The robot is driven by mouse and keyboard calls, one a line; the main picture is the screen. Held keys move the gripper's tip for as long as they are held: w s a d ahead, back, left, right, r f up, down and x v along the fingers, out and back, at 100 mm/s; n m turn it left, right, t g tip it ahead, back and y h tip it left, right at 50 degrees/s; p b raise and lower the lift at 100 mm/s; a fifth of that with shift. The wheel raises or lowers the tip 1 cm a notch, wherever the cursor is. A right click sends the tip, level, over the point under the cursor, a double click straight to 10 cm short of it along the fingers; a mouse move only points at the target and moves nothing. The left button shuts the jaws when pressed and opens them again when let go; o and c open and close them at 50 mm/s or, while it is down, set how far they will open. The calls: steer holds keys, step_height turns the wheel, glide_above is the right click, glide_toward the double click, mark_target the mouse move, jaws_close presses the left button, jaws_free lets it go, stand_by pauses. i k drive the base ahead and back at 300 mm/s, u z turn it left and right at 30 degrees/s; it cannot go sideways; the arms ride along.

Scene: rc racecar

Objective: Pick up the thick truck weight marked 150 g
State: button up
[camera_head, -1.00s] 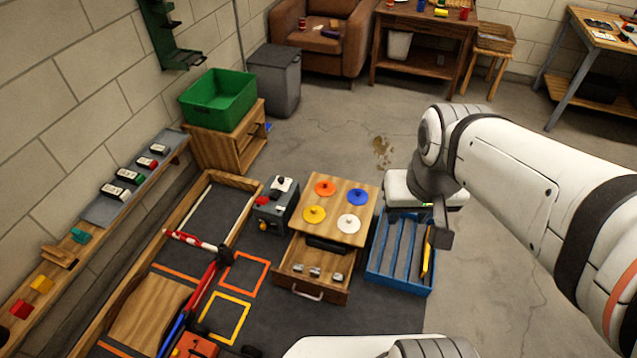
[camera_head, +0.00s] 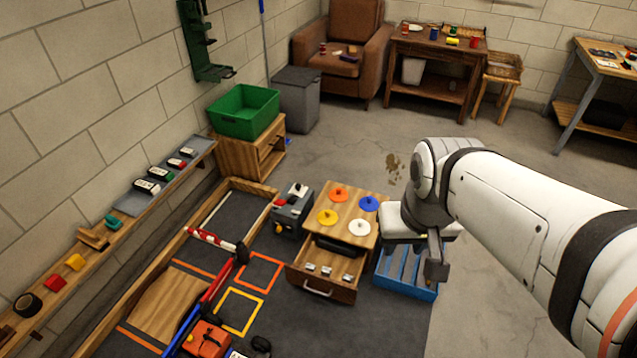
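Several small metallic weights (camera_head: 325,270) lie in the open drawer (camera_head: 318,290) of a small wooden cabinet. Their markings and thickness are too small to read, so I cannot tell which is the 150 g one. My gripper (camera_head: 435,270) hangs pointing down over the right part of the blue slotted tray (camera_head: 390,275), right of the drawer. It is apart from the weights. Its fingers are too small and dark to show whether they are open or shut.
Orange, blue, yellow and white discs (camera_head: 359,228) lie on the cabinet top (camera_head: 345,212). A grey box (camera_head: 292,210) stands left of the cabinet. A wooden-edged track (camera_head: 190,262) with red-white and blue bars lies further left. Open concrete floor (camera_head: 490,290) is at right.

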mark_target(325, 272)
steer(key=u, duration=0.2)
steer(key=i, duration=0.6)
steer(key=u, duration=1.45)
steer(key=k, duration=1.2)
steer(key=z, duration=0.85)
steer(key=i, duration=1)
steer(key=z, duration=0.1)
